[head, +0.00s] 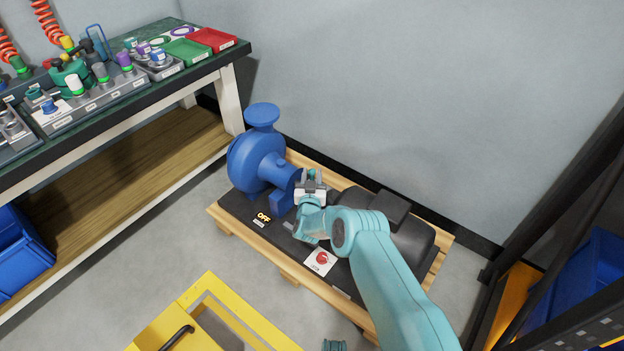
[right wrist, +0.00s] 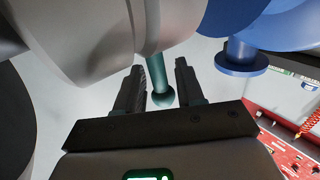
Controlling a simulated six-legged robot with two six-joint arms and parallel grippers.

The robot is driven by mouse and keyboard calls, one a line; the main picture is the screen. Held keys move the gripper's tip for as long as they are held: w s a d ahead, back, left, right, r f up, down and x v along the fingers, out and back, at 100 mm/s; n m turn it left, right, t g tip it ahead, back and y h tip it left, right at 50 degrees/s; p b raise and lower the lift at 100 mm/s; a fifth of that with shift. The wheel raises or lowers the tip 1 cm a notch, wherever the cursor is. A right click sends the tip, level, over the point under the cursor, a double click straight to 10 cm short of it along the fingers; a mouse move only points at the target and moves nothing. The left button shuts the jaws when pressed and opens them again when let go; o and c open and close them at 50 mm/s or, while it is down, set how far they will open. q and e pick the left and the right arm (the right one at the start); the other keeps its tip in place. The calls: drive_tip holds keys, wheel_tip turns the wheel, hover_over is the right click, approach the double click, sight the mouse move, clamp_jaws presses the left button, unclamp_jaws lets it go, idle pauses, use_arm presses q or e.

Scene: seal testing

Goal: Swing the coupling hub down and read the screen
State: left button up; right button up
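A blue pump (head: 250,160) and a dark motor (head: 413,240) share a black base. The coupling area between them is largely hidden by my right arm in the head view. My right gripper (head: 312,178) is there, above the base. In the right wrist view my right gripper (right wrist: 160,92) is open, its fingers on either side of a teal rod with a ball end (right wrist: 161,97); gaps show beside the ball. Large grey rounded bodies (right wrist: 75,35) fill the upper left; I cannot tell which is the coupling hub. A small screen (head: 263,217) on the base reads OFF.
The base rests on a wooden pallet (head: 297,276). A red-marked switch plate (head: 321,261) lies at its front edge. A workbench (head: 110,100) with fittings and trays stands left, a yellow frame (head: 235,310) in front, and a dark rack (head: 560,190) right.

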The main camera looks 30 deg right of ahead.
clamp_jaws()
drive_tip(key=shift+f, duration=0.15)
drive_tip(key=b, duration=0.1)
drive_tip(key=a+n+t+b, duration=0.1)
drive_tip(key=b, duration=0.1)
drive_tip(key=shift+s+a+f+n+t+h+b, duration=0.25)
drive_tip(key=shift+s+n+t+h+b, duration=0.05)
drive_tip(key=shift+t+h+b, duration=0.1)
drive_tip(key=shift+a+r, duration=0.1)
drive_tip(key=shift+r, duration=0.05)
drive_tip(key=shift+s+r, duration=0.1)
unclamp_jaws()
use_arm(q)
drive_tip(key=shift+t, duration=0.4)
drive_tip(key=f, duration=0.1)
drive_tip(key=w+f, duration=0.2)
drive_tip(key=shift+a+f, duration=0.25)
drive_tip(key=shift+f, duration=0.05)
